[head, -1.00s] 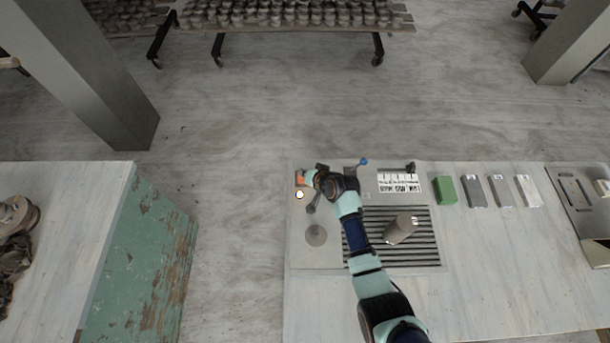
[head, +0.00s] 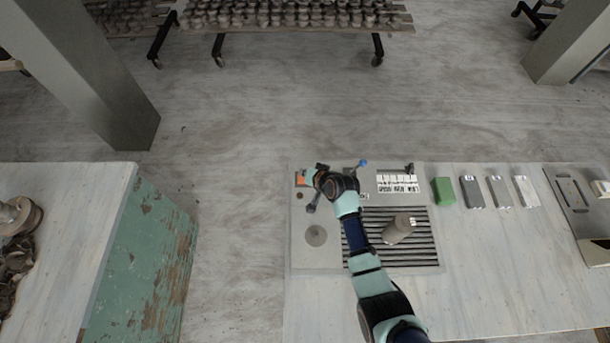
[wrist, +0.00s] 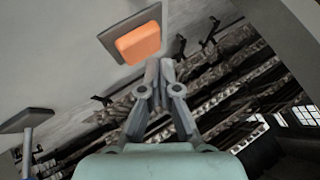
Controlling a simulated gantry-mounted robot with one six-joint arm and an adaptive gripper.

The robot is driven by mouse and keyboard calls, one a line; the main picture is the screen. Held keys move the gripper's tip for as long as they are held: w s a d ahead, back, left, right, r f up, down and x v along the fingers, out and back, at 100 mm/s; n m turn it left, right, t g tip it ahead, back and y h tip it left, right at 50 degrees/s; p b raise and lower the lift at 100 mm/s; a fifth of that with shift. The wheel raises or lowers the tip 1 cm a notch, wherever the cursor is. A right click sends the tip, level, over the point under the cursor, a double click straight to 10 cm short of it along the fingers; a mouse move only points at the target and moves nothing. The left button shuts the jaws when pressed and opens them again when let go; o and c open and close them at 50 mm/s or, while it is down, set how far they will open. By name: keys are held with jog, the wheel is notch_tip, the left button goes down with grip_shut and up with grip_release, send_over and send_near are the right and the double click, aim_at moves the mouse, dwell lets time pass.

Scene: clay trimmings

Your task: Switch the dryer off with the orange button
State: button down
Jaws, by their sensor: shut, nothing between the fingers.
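The orange button (head: 301,181) sits at the upper left corner of the grey panel (head: 301,255) on the bench. A small round lamp (head: 299,195) just below it looks dark. My gripper (head: 312,176) is just right of the button, its fingertips mostly hidden by my wrist. In the wrist view the button (wrist: 138,43) is a raised orange block on a grey plate. My gripper's fingers (wrist: 160,66) are shut and empty, with their tips close to the button's lower right edge. I cannot tell whether they touch it.
A blue-tipped lever (head: 363,163) and a label plate (head: 397,181) are right of my wrist. A grey cylinder (head: 399,229) lies on the slatted grate (head: 420,255). A green block (head: 444,190) and several grey blocks stand farther right.

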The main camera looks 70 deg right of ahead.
jog(key=shift+r, duration=0.1)
notch_tip(320, 180, up, 6)
jog(key=p, duration=0.5)
jog(key=shift+p, duration=0.35)
jog(key=w+a+r+n+t+y+b, duration=0.1)
jog(key=w+a+n+b, duration=0.4)
jog(key=a, duration=0.4)
jog(key=w+a+r+n+t+y+b, duration=0.1)
jog(key=w+a+n+b, duration=0.15)
jog(key=a+b, duration=0.55)
jog(key=w+a+r+n+t+y+b, duration=0.1)
jog(key=w+a+n+b, duration=0.3)
jog(key=a, duration=0.7)
jog(key=s+a+r+n+t+y+b, duration=0.1)
jog(key=s+a+r+n+b, duration=0.1)
jog(key=a, duration=0.5)
jog(key=s+a+r+n+t+b, duration=0.1)
jog(key=s+a+r+n+b, duration=0.1)
jog(key=a, duration=0.6)
jog(key=shift+s+r+y+b, duration=0.4)
jog(key=shift+s+r, duration=0.15)
jog(key=shift+r, duration=0.15)
